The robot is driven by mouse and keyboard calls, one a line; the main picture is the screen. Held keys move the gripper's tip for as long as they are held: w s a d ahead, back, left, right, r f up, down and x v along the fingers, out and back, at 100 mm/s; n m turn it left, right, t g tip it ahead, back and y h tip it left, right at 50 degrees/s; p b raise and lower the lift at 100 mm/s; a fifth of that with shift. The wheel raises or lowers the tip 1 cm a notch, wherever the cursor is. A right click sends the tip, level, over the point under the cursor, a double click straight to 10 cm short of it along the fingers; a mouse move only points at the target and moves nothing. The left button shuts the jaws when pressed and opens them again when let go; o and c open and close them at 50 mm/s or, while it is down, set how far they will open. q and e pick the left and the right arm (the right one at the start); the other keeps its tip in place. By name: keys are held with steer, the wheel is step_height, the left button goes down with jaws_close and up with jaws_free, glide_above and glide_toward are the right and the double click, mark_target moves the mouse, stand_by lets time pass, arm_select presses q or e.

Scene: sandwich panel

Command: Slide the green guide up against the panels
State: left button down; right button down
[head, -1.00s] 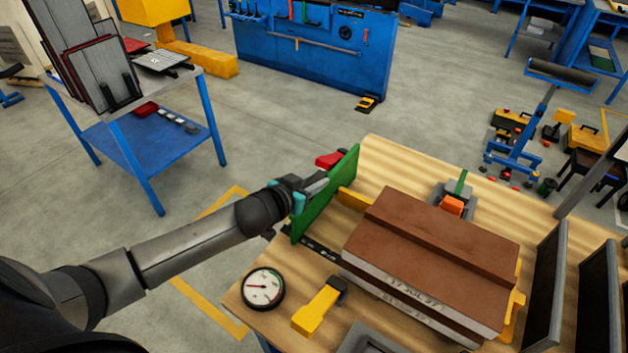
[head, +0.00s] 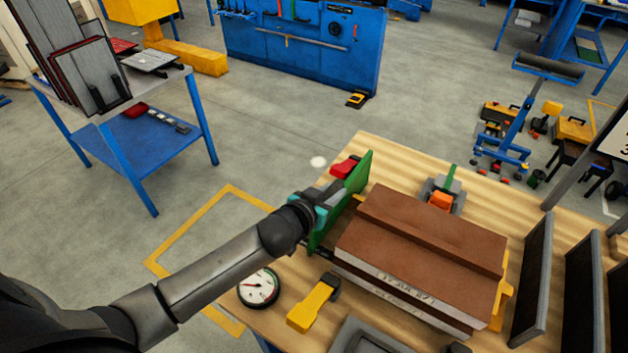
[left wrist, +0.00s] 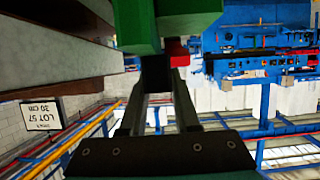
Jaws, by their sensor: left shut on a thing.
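The upright green guide (head: 355,190) stands at the left end of the brown panels (head: 425,228), which lie stacked on the wooden table. Only a narrow gap shows between guide and stack, and I cannot tell whether they touch. My left gripper (head: 325,206) is shut on the guide from its left side, away from the panels. In the left wrist view the fingers (left wrist: 158,88) reach to the green guide (left wrist: 175,18), and the panel edges (left wrist: 60,52) show at the left. My right gripper is not in view.
A round gauge (head: 258,287) and a yellow-handled tool (head: 314,303) lie on the table's near side. A red part (head: 344,167) sits behind the guide. A grey clamp with an orange block (head: 441,200) stands behind the panels. Dark upright plates (head: 533,280) stand to the right.

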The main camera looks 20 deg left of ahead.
arm_select(q)
steer(key=shift+s+d, duration=0.15)
steer(key=shift+d, duration=0.8)
steer(key=c, duration=0.6)
jaws_free()
steer(key=shift+c, duration=0.2)
steer(key=p+v, duration=0.1)
steer(key=v, duration=1.4)
steer(key=shift+s+a+r, duration=0.1)
steer(key=shift+a, duration=0.05)
